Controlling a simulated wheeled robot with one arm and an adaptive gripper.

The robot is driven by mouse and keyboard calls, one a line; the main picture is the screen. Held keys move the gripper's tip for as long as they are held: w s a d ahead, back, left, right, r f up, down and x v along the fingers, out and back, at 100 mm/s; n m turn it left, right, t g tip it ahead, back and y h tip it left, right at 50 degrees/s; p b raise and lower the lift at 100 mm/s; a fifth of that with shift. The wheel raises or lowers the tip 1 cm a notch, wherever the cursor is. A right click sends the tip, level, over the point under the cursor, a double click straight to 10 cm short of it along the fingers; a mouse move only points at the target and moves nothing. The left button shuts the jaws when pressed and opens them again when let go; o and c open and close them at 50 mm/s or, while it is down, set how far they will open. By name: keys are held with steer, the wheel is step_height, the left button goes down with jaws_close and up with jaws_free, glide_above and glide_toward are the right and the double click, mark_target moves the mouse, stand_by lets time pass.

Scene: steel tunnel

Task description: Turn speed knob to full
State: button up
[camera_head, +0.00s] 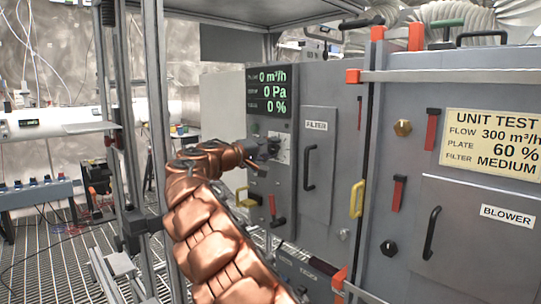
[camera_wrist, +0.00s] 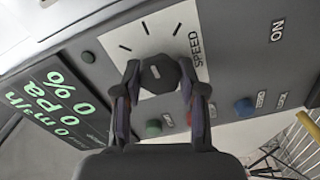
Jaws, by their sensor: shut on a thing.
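The speed knob (camera_wrist: 158,74) is a dark faceted knob on a white plate marked SPEED (camera_wrist: 183,35), with tick marks around it, in the wrist view. My gripper (camera_wrist: 158,82) has one finger on each side of the knob and is shut on it. A light pointer line shows on the knob's face. In the head view my gripper (camera_head: 268,148) reaches the grey control panel, and its end hides most of the knob. The display (camera_head: 272,91) reads 0 m³/h, 0 Pa and 0 %.
Below the knob in the wrist view are a green button (camera_wrist: 153,128), a red part (camera_wrist: 188,118) and a blue button (camera_wrist: 244,107).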

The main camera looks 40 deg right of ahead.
stand_by(0.5)
steer(key=o, duration=1.2)
steer(key=shift+c, duration=0.2)
steer(key=a, duration=1.2)
steer(key=shift+w, duration=0.1)
